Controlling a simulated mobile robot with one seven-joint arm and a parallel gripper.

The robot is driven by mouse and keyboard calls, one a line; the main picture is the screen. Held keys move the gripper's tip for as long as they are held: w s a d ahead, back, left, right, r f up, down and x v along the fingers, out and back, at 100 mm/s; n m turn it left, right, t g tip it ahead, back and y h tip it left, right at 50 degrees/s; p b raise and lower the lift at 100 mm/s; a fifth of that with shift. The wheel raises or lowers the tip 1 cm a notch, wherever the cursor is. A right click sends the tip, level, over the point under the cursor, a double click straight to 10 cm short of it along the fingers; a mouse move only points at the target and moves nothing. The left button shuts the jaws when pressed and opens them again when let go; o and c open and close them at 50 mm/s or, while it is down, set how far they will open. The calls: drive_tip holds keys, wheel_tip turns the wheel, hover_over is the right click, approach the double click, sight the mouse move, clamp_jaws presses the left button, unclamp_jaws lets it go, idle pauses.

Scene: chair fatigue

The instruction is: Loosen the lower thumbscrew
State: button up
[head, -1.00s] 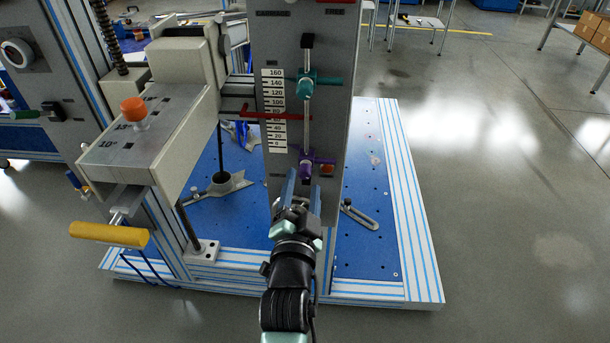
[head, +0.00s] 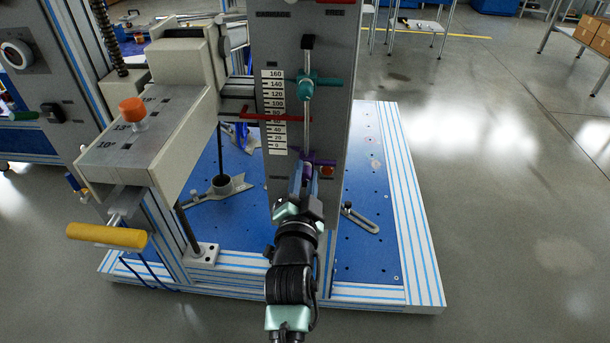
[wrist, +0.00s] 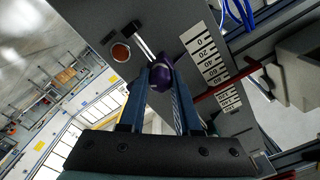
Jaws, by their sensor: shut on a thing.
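The lower thumbscrew is purple and sits at the bottom of a vertical slot in the grey panel, beside the printed scale. In the head view its purple bar (head: 322,161) shows just past my fingertips, and the rest is hidden by them. In the wrist view the purple knob (wrist: 162,74) lies between the tips of my two blue fingers. My gripper (head: 304,172) reaches up to it from below and is shut on it. The upper, teal thumbscrew (head: 307,84) sits higher on the same slot.
A red pointer bar (head: 275,117) crosses the scale (head: 273,110) just above my gripper. An orange-red button (head: 327,171) is close on the right of the thumbscrew. A grey block with an orange knob (head: 133,109) and a yellow handle (head: 107,235) stand at left.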

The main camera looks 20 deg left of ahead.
clamp_jaws()
drive_tip(key=shift+n, duration=0.3)
drive_tip(key=n+p, duration=0.1)
drive_tip(key=n, duration=0.4)
drive_tip(key=n+p, duration=0.1)
drive_tip(key=n, duration=0.5)
drive_tip(key=shift+a+n, duration=0.1)
drive_tip(key=shift+n, duration=0.3)
drive_tip(key=n+p, duration=0.1)
drive_tip(key=n, duration=0.4)
drive_tip(key=n+p, duration=0.1)
drive_tip(key=n, duration=0.5)
drive_tip(key=shift+n, duration=0.4)
drive_tip(key=o, duration=0.9)
unclamp_jaws()
